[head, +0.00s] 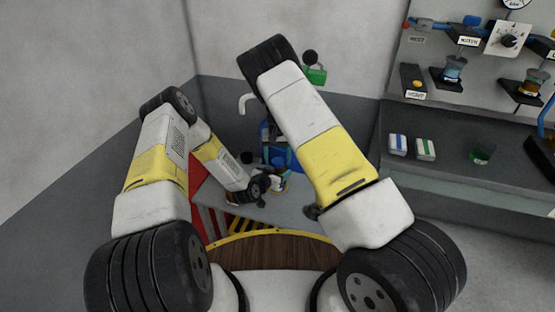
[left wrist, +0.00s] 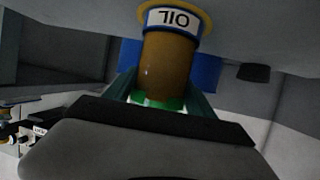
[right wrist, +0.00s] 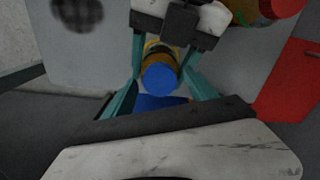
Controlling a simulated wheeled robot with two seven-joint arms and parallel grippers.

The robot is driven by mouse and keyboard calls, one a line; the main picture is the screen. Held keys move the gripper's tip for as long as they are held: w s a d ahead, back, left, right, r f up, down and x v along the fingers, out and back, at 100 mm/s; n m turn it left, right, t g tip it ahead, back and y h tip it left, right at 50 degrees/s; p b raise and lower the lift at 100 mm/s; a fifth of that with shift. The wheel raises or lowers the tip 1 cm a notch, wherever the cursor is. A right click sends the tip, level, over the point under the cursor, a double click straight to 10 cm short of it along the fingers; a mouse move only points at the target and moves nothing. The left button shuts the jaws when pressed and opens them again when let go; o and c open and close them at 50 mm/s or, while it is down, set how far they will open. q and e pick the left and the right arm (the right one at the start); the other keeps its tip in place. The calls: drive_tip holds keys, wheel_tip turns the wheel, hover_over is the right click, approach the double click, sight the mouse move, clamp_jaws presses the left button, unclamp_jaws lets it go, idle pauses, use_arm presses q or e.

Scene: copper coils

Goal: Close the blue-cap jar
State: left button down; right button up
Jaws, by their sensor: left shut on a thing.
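An amber jar (left wrist: 168,70) with a white "OIL" label, upside down in the left wrist view, stands out between the teal fingers of my left gripper (left wrist: 160,98). My left gripper is shut on it. Something green shows at the jar's near end. In the right wrist view a round blue cap (right wrist: 160,78) faces me at the end of the amber jar (right wrist: 162,52). My right gripper (right wrist: 162,88) is open, with its teal fingers on either side of the cap. I cannot tell whether they touch it.
A grey table (head: 292,211) lies below the grippers. A red panel (right wrist: 290,82) is at the right of the right wrist view. A shelf with a blue-labelled box (head: 397,144), a green-labelled box (head: 425,149) and a green cup (head: 481,152) is at the right.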

drive_tip(key=shift+r, duration=2.3)
drive_tip(key=shift+c, duration=0.4)
wheel_tip(320, 180, up, 2)
drive_tip(key=n, duration=0.3)
drive_tip(key=shift+s, duration=0.1)
drive_tip(key=shift+r+n, duration=0.7)
drive_tip(key=shift+n, duration=0.4)
